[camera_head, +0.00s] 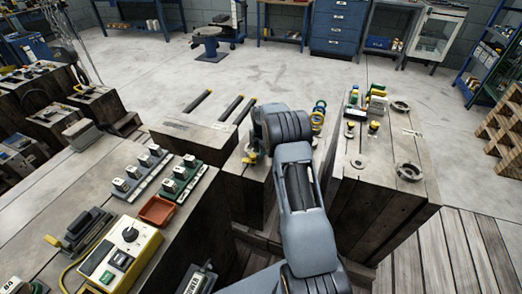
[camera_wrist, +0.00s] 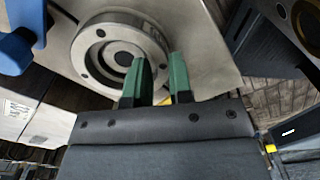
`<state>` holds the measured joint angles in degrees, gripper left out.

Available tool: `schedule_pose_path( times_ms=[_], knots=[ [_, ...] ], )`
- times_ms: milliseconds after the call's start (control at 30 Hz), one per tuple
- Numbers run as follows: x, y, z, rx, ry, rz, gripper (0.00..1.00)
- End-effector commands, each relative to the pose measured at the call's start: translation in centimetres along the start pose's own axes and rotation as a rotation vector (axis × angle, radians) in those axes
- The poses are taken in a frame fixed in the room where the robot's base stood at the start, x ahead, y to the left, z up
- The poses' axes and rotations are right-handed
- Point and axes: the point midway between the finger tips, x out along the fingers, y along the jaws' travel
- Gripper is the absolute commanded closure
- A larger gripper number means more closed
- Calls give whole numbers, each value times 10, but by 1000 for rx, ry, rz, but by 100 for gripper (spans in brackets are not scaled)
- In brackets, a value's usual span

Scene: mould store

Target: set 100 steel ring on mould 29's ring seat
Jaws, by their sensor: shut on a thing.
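A round grey steel ring (camera_wrist: 90,48) with small bolt holes and a dark centre shows in the wrist view. It lies close over, or on, a pale flat metal face; I cannot tell whether it touches. My gripper (camera_wrist: 160,68) has two green fingers across the ring's near right rim, one inside and one outside, and is shut on it. In the head view my arm hides the gripper and the ring. The mould's ring seat cannot be told apart from the ring, and no number 29 is readable.
In the head view a wooden block (camera_head: 385,203) at right carries a round metal fitting (camera_head: 409,172), a small disc (camera_head: 358,162) and coloured parts. Coloured rings (camera_head: 318,115) stand behind my arm. The left bench holds a yellow control box (camera_head: 120,257) and an orange tray (camera_head: 157,211).

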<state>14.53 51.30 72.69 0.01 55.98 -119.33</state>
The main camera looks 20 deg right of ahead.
Motion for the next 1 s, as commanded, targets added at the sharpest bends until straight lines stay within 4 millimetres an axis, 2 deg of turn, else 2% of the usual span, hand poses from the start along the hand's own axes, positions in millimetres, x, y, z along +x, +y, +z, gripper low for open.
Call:
schedule_pose_path(
  times_ms=[400,433,733,1000],
  knots=[
    [2,1,0,0,-2,3,100],
    [2,1,0,0,-2,3,79],
    [2,0,0,0,-1,1,50],
    [2,0,0,0,1,-2,50]
  ],
)
